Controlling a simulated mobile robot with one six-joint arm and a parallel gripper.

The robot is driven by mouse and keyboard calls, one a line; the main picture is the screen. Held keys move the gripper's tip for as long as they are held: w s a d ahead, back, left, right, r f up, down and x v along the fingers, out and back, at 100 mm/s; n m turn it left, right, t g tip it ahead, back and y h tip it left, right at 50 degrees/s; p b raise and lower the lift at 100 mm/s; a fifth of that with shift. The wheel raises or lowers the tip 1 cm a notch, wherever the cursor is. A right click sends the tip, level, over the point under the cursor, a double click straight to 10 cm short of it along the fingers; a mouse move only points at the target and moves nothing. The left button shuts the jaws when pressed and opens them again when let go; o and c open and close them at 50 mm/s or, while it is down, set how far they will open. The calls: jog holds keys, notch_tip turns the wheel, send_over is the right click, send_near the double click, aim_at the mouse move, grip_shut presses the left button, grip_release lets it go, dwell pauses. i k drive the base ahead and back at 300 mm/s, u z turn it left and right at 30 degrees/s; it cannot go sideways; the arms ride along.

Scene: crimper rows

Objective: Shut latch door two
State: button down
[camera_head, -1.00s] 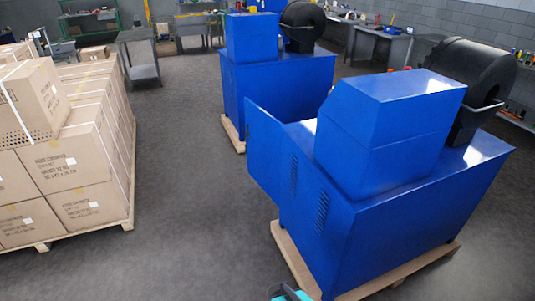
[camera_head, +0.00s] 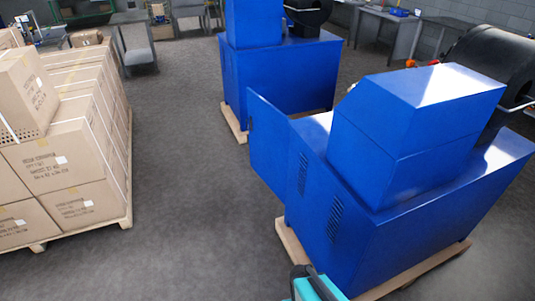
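A blue latch door (camera_head: 267,145) stands open on the nearer blue crimper machine (camera_head: 350,235). It sticks out from the machine's far left corner as a flat upright panel, with an opening behind it. No number shows on it, so I cannot tell from marks that it is door two. A teal and black part of my own arm shows at the bottom edge, near the machine's front left side and apart from the door. My gripper's fingers are not in view.
A second blue machine (camera_head: 280,75) stands behind on its own pallet. Stacked cartons (camera_head: 75,165) on a pallet stand at the left. Grey floor (camera_head: 190,190) lies free between cartons and machines. The nearer machine's wooden pallet (camera_head: 292,243) juts out at its base. Workbenches (camera_head: 385,30) line the back.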

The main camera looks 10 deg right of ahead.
aim_at(269, 129)
jog(key=u, duration=0.25)
jog(key=i, duration=0.6)
jog(key=u, duration=0.55)
jog(key=i, duration=0.75)
jog(key=u, duration=0.65)
jog(key=i, duration=1.5)
jog(key=u, duration=0.15)
